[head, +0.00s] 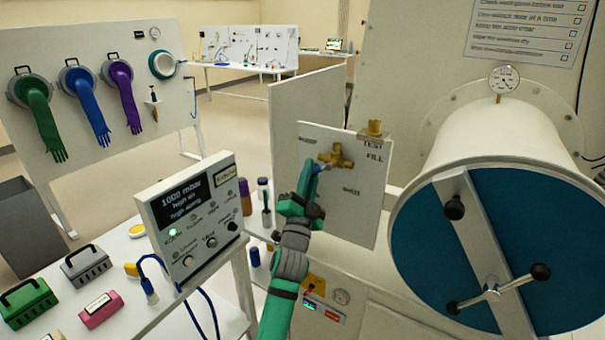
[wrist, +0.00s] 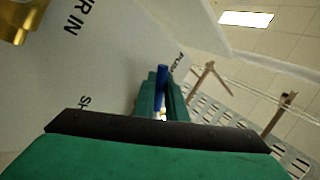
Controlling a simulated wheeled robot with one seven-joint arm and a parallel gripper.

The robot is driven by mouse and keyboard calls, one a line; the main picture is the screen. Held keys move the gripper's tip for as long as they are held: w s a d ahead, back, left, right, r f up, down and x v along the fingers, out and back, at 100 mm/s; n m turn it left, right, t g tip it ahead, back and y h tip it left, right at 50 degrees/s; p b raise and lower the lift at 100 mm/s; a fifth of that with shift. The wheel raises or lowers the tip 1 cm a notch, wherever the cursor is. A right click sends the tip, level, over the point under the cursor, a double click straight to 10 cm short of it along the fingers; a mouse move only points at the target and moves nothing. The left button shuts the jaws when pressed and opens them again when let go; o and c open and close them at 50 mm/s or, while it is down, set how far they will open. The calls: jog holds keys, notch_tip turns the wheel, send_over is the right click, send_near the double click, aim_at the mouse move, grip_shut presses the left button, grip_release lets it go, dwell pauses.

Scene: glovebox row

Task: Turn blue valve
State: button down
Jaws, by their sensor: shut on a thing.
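The blue valve handle (wrist: 161,75) stands between my gripper's green fingers in the wrist view. In the head view only a small bit of blue (head: 322,168) shows at the fingertips, just below a brass valve body (head: 338,156) on a white upright panel (head: 362,205). My gripper (head: 313,180) reaches up to the panel from below and is shut on the blue handle; its fingers also show in the wrist view (wrist: 160,92). My fingers hide most of the handle, so its exact angle is hard to tell.
A large white cylinder with a blue round door (head: 410,250) stands close on the right. A display box (head: 190,215) stands on the table at left, with small cases in front. A brass fitting (head: 374,128) tops the panel. Hanging gloves are at back left.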

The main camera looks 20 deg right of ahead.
jog(key=shift+d, duration=0.1)
jog(key=c, duration=1.8)
grip_release()
jog(key=shift+s, duration=0.1)
jog(key=shift+s+a+f, duration=0.15)
jog(key=shift+a+f, duration=0.05)
jog(key=shift+a, duration=0.1)
jog(key=v, duration=1)
